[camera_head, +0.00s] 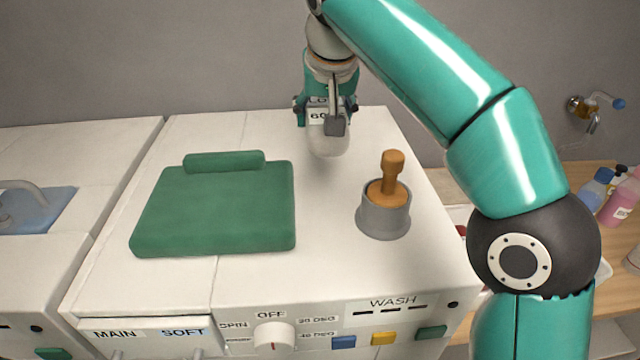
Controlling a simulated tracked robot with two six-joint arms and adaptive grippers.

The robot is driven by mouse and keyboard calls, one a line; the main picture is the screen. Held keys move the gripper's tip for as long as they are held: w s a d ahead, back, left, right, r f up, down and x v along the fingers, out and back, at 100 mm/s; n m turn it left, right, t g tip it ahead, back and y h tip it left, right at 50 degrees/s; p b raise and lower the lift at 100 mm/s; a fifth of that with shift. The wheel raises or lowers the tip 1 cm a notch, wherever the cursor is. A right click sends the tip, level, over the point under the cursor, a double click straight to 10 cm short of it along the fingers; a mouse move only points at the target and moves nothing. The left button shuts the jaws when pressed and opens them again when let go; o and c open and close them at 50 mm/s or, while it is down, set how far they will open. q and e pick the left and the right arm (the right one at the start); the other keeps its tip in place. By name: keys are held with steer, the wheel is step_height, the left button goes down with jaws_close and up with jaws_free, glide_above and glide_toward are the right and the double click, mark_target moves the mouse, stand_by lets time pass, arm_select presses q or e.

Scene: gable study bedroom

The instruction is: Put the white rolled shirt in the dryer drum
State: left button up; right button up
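A white rounded thing, which looks like the near end of the white rolled shirt (328,145), shows at the back of the white machine's top. My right gripper (335,122) is right at it, pointing down, with a grey fingertip in front of it. The gripper hides most of the shirt. I cannot tell whether the fingers are closed on it, or whether it rests on the top or is just above it. The dryer drum is not in view. My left gripper is not in view.
A folded green cloth with a roll (215,205) lies on the machine top (325,255). A grey cup with a brown wooden stopper (383,221) stands to its right. Bottles (618,195) and a wall tap (590,108) are at the far right. A sink (35,210) is at the left.

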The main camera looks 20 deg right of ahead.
steer(key=b, duration=0.2)
glide_above(322, 179)
steer(key=s, duration=0.2)
step_height(322, 179, down, 6)
steer(key=shift+w+a+f, duration=0.1)
steer(key=shift+f, duration=0.1)
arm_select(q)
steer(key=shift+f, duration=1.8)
arm_select(e)
steer(key=shift+f, duration=2.5)
arm_select(q)
steer(key=shift+b, duration=0.35)
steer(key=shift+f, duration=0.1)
arm_select(e)
steer(key=o, duration=1)
steer(key=shift+f, duration=0.1)
